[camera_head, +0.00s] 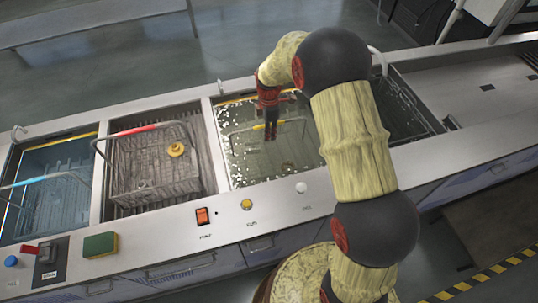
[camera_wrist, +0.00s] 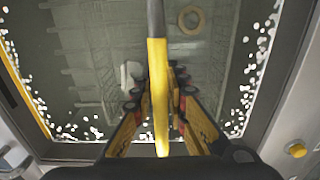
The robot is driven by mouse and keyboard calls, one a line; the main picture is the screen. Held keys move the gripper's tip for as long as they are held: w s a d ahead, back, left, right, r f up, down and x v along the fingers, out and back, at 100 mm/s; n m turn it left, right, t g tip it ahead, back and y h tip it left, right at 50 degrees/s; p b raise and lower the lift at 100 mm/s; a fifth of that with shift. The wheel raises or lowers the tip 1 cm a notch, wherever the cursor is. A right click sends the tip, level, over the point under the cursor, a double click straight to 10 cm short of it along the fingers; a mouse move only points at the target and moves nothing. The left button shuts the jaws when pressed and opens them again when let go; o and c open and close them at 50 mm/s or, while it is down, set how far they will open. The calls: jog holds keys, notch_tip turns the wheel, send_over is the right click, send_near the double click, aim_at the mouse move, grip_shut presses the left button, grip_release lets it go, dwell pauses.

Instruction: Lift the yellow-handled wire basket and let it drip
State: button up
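The yellow-handled wire basket sits in the third basin from the left, under murky liquid with white foam at the edges. Its wire arch rises above the liquid to the yellow handle (camera_head: 258,127). My gripper (camera_head: 271,132) points down at the handle. In the wrist view the yellow handle (camera_wrist: 159,95) runs lengthwise between my gripper's two fingers (camera_wrist: 160,103). The fingers stand apart, one on each side, with a narrow gap to the handle. The submerged basket is only faintly visible, with a yellow ring (camera_wrist: 191,19) in it.
A red-handled basket (camera_head: 150,185) stands in the basin to the left, and a blue-handled one (camera_head: 45,180) in the far-left basin. Buttons, a red switch (camera_head: 202,216) and a green-yellow sponge (camera_head: 100,244) are along the front ledge.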

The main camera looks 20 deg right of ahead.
grip_shut()
jog(key=shift+w+r, duration=0.1)
dwell(0.3)
notch_tip(320, 180, up, 10)
jog(key=p, duration=0.2)
jog(key=shift+r+p, duration=0.15)
jog(key=shift+p, duration=0.2)
notch_tip(320, 180, up, 12)
jog(key=p, duration=0.8)
dwell(0.6)
jog(key=shift+r, duration=0.1)
dwell(4.2)
